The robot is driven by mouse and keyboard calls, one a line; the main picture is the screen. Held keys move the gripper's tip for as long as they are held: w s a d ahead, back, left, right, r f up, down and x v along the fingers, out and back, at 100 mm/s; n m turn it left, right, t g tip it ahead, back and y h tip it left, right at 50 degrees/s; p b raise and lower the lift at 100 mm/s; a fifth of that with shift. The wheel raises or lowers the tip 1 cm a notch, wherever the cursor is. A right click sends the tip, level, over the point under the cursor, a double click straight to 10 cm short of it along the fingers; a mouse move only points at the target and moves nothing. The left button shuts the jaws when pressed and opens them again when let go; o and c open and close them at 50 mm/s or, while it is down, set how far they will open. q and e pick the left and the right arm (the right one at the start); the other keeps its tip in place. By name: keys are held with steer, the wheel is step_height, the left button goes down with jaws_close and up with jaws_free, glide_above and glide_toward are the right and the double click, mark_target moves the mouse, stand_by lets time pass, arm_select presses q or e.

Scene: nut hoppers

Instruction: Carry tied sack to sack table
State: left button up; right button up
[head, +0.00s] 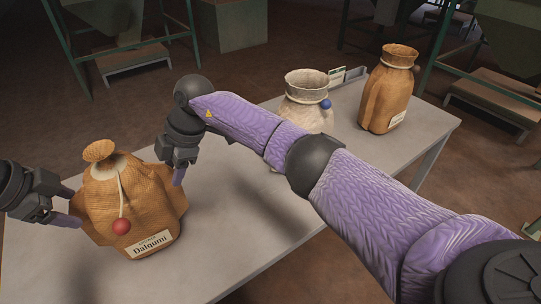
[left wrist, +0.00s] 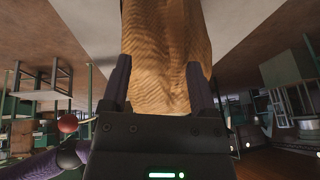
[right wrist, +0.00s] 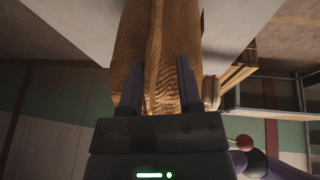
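An orange-brown cloth sack (head: 103,205) with a gathered neck, a cord with a red ball and a label reading "Dalqumi" stands upright on the grey table (head: 215,255). My left gripper (head: 72,207) is at its left side. In the left wrist view, its fingers (left wrist: 158,75) stand wide apart with sack cloth between them. My right gripper (head: 180,174) is at the sack's right side. In the right wrist view, its fingers (right wrist: 160,75) are closer together and cloth fills the gap. Whether they pinch it is unclear.
A pale sack (head: 306,88) with a blue ball stands further back, partly behind my right arm. Another brown sack (head: 388,92) stands at the table's far right end. Green metal frames (head: 125,45) stand beyond the table. The table's front middle is clear.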

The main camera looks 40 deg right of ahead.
arm_select(q)
steer(key=v, duration=1.2)
arm_select(e)
steer(key=o, duration=0.4)
steer(key=v, duration=1.2)
